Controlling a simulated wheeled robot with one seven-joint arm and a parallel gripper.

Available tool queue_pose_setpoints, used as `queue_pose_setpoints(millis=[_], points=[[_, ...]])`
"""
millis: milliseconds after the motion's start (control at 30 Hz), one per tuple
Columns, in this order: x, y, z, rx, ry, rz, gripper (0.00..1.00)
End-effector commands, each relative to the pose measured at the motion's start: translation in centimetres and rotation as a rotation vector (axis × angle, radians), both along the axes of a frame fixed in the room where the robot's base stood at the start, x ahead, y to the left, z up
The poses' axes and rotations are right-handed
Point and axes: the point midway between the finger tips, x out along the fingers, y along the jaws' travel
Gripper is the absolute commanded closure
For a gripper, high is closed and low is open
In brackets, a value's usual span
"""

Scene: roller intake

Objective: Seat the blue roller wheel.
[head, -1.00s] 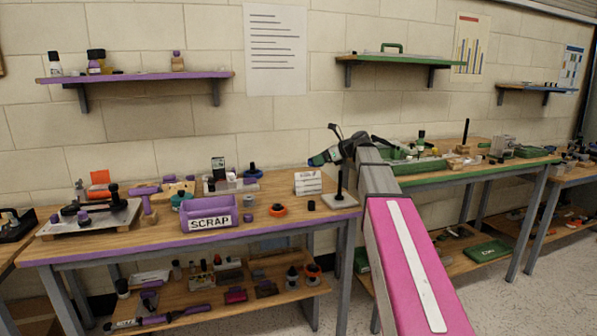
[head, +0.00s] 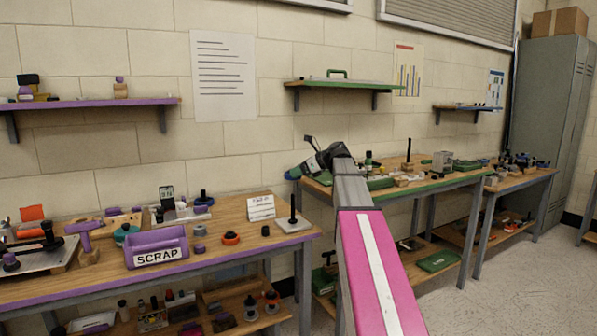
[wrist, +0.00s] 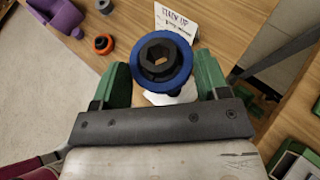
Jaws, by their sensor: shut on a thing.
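The blue roller wheel (wrist: 182,54), with a black hub, is between the two green fingers of my gripper (wrist: 163,80) in the wrist view. My gripper is shut on it and holds it up in the air. In the head view my gripper (head: 300,171) is small and the wheel in it is hard to make out. A dark upright post on a pale square base (head: 294,224) stands at the right end of the purple-edged bench, lower in the picture than my gripper. In the wrist view a pale surface shows partly behind the wheel, mostly hidden.
A white sign (wrist: 177,20) reading "STACK UP" stands on the bench. A purple SCRAP bin (head: 157,247), an orange ring (head: 231,238) and small dark parts lie left of the post. The green-edged bench (head: 450,183) stands to the right, with a gap between benches.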

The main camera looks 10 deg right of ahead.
Motion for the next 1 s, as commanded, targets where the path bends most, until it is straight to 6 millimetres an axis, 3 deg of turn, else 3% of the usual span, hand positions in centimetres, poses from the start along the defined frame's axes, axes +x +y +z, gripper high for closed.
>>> queue_pose_setpoints(millis=[1000], points=[[0.0,0.0,-10.2,0.001,0.002,0.0,0.55]])
